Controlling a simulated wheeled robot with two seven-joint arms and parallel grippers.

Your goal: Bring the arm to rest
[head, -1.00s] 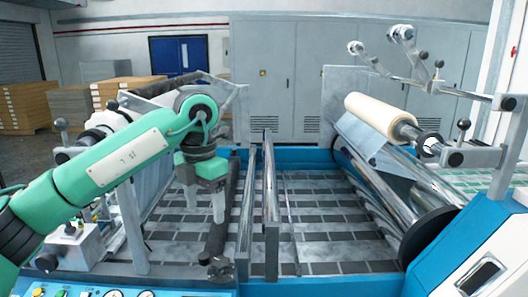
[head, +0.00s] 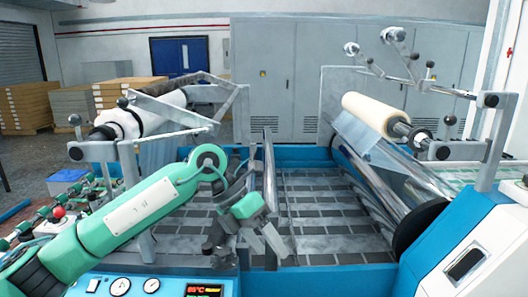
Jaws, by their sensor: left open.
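My left arm comes in from the lower left in the head view, green with dark joints. My left gripper (head: 263,242) is open, its two grey fingers pointing down and to the right over the slatted bed of the laminating machine. I see nothing between its fingers. It hangs near the upright metal bars in the middle of the bed, and I cannot tell whether it touches them. My right gripper is not in view.
A cream film roll (head: 376,114) sits on its shaft at the right. A white roll (head: 150,112) is on the left holder. Metal bars (head: 270,180) stand mid-bed. A control panel (head: 160,286) lies at the front. The bed right of the bars is clear.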

